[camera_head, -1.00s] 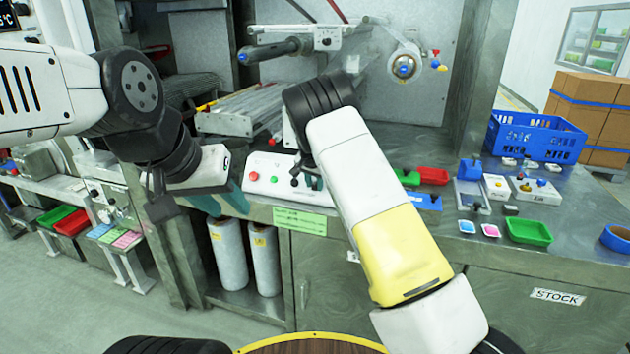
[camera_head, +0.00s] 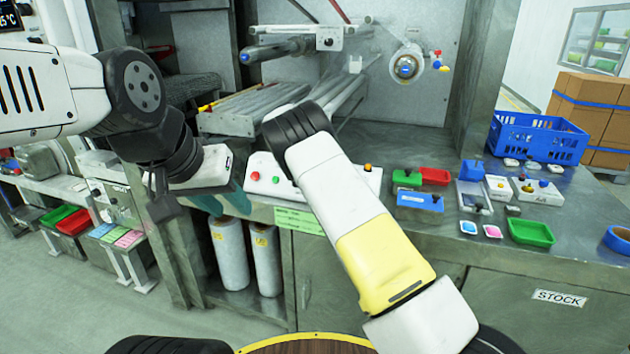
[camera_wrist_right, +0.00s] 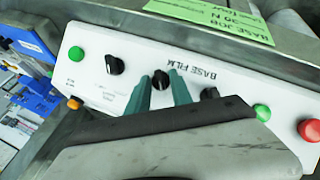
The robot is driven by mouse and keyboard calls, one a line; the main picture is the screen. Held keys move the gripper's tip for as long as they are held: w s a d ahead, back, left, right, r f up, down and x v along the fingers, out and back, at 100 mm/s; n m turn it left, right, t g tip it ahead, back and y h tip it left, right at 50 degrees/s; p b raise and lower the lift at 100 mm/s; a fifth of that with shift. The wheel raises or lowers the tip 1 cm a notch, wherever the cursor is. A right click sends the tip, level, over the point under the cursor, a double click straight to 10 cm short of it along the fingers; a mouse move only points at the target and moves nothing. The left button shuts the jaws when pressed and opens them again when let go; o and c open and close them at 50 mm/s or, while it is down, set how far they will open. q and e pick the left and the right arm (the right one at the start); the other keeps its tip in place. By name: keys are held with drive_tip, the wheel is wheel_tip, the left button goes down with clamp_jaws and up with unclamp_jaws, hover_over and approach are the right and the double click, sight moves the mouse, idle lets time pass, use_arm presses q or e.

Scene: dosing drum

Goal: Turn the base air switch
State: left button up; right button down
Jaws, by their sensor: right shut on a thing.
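The white control panel (camera_head: 262,168) sits at the bench's front edge, partly hidden by my right arm. In the right wrist view it shows upside down with a "BASE FILM" label and three black knobs in a row. My right gripper (camera_wrist_right: 161,90) has its teal fingers on either side of the middle black knob (camera_wrist_right: 161,77) and is shut on it. Black knobs stand on its left (camera_wrist_right: 115,64) and right (camera_wrist_right: 210,93). The knobs' small labels are unreadable. My left gripper (camera_head: 225,202) hangs left of the panel, away from it; its finger gap is unclear.
Green (camera_wrist_right: 262,113) and red (camera_wrist_right: 308,130) buttons are at one panel end. Another green button (camera_wrist_right: 77,53) and an orange button (camera_wrist_right: 74,103) are at the other.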

idle(0.5)
drive_tip(key=c, duration=1.5)
unclamp_jaws()
drive_tip(key=v, duration=0.7)
drive_tip(key=shift+s+a+r, duration=0.2)
drive_tip(key=shift+a+r, duration=0.05)
drive_tip(key=shift+r, duration=0.05)
